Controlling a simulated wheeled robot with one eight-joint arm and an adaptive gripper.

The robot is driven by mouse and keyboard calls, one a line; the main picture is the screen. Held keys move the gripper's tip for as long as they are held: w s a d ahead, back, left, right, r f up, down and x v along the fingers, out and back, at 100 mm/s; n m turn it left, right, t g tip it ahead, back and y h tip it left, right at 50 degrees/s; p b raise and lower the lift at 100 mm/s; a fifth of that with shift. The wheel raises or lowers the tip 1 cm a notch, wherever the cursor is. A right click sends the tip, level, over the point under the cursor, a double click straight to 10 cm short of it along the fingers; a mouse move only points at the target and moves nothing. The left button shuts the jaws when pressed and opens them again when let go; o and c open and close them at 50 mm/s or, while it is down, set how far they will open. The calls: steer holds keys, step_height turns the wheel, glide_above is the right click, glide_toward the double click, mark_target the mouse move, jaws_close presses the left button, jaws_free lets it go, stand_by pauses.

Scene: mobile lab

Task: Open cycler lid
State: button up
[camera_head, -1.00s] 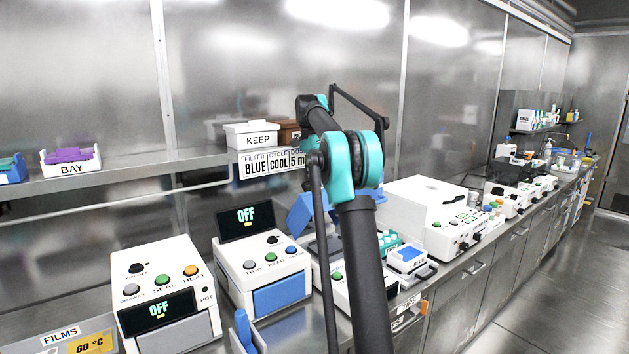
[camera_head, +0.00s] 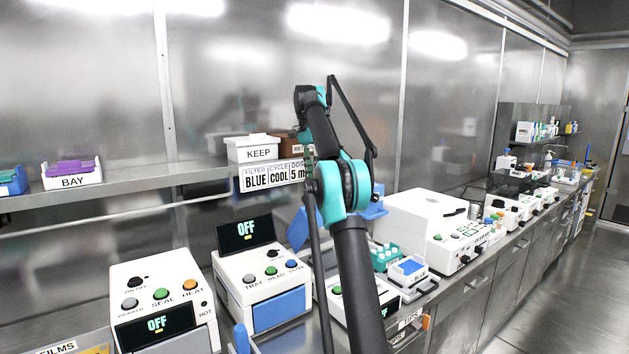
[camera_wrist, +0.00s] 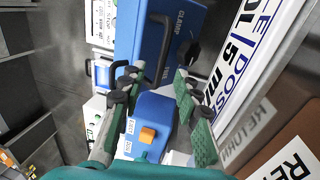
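A blue block (camera_wrist: 160,50) with a black bar handle (camera_wrist: 165,45) and the word CLAMP fills the upper middle of the wrist view. A smaller blue part with an orange knob (camera_wrist: 147,135) lies below it. My gripper (camera_wrist: 157,82) is open, its two green-padded fingers apart in front of the blue block, with nothing seen held. In the head view, blue parts (camera_head: 375,211) show behind my arm, which hides much of that machine and my gripper's fingers. A white machine with a closed-looking top (camera_head: 425,208) stands to the right. No readable label names the cycler.
A shelf (camera_head: 120,195) with a KEEP box (camera_head: 252,149), a BAY bin (camera_head: 72,175) and a sign (camera_head: 271,176) runs along the wall. In the wrist view the sign (camera_wrist: 240,70) is close on the right. Two white machines (camera_head: 160,290) (camera_head: 262,280) stand at left.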

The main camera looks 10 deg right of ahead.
steer(key=shift+r, duration=0.2)
steer(key=shift+c, duration=0.3)
steer(key=shift+c, duration=1.4)
steer(key=shift+s+d+r, duration=0.1)
steer(key=shift+s+d, duration=0.05)
steer(key=shift+d, duration=0.25)
steer(key=shift+c, duration=1.2)
steer(key=d+m, duration=0.1)
steer(key=s+d+m+t+y, duration=0.1)
steer(key=d, duration=0.1)
steer(key=s+d+r+m, duration=0.1)
steer(key=shift+s+d+m+t+y, duration=0.2)
steer(key=shift+m+t+y, duration=0.1)
steer(key=shift+y, duration=0.1)
jaws_close()
steer(key=s+d+f+m+t+y, duration=0.1)
steer(key=s+d+m+t, duration=0.4)
steer(key=s+m, duration=0.35)
steer(key=s+d+m+t, duration=0.45)
steer(key=s+m, duration=0.25)
steer(key=s, duration=0.2)
steer(key=w+r+x, duration=0.1)
steer(key=x, duration=1.2)
steer(key=shift+w+a+r, duration=0.2)
steer(key=shift+w+r, duration=0.1)
steer(key=shift+w, duration=0.15)
